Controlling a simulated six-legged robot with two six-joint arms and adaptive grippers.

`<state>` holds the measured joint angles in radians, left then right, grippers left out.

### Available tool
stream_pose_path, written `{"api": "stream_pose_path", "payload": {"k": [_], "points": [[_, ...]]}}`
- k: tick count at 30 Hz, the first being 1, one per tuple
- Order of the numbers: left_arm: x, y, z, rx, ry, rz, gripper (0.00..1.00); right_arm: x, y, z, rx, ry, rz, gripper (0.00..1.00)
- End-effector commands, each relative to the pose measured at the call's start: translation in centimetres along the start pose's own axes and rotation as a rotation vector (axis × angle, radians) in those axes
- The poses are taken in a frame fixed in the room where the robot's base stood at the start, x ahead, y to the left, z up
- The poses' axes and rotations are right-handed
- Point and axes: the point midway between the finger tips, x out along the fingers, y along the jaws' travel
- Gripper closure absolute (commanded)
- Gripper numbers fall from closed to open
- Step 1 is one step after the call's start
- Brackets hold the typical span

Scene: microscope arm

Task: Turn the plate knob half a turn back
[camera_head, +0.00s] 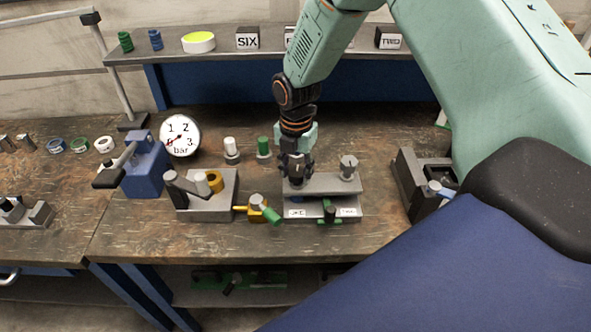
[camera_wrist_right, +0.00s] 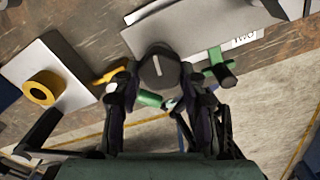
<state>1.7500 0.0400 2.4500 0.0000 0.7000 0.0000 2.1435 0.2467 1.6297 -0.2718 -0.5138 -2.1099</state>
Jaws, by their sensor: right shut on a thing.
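A grey plate fixture (camera_head: 322,188) with white labels stands on the bench right of centre. My right gripper (camera_head: 297,180) comes down from above onto its left end and is shut on the plate knob. In the right wrist view the dark round knob (camera_wrist_right: 160,68), with a white line on top, sits between the two fingers of the gripper (camera_wrist_right: 160,82). In the head view the gripper hides most of this knob. A second grey knob (camera_head: 348,166) stands on the plate's right end. My left gripper is not in view.
A yellow valve with a green handle (camera_head: 270,214) is left of the fixture, and a green-based knob (camera_head: 330,214) is at its front. A block with a yellow ring (camera_head: 214,181), a blue vise (camera_head: 146,172) and a gauge (camera_head: 180,136) stand further left. A grey vise (camera_head: 424,180) is right.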

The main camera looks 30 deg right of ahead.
Motion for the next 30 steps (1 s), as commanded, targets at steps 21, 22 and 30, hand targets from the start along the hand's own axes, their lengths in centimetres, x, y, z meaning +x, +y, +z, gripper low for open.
{"api": "stream_pose_path", "payload": {"k": [21, 22, 30], "points": [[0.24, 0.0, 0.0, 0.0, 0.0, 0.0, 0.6, 0.41, -0.48, -0.3, -0.194, 0.009, -0.01, 0.9], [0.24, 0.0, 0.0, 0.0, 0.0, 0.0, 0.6, 0.41, -0.48, -0.3, -0.193, 0.009, -0.01, 0.9], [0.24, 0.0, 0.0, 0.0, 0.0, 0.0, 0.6, 0.39, -0.47, -0.29, -0.192, 0.009, -0.01, 0.54]]}}
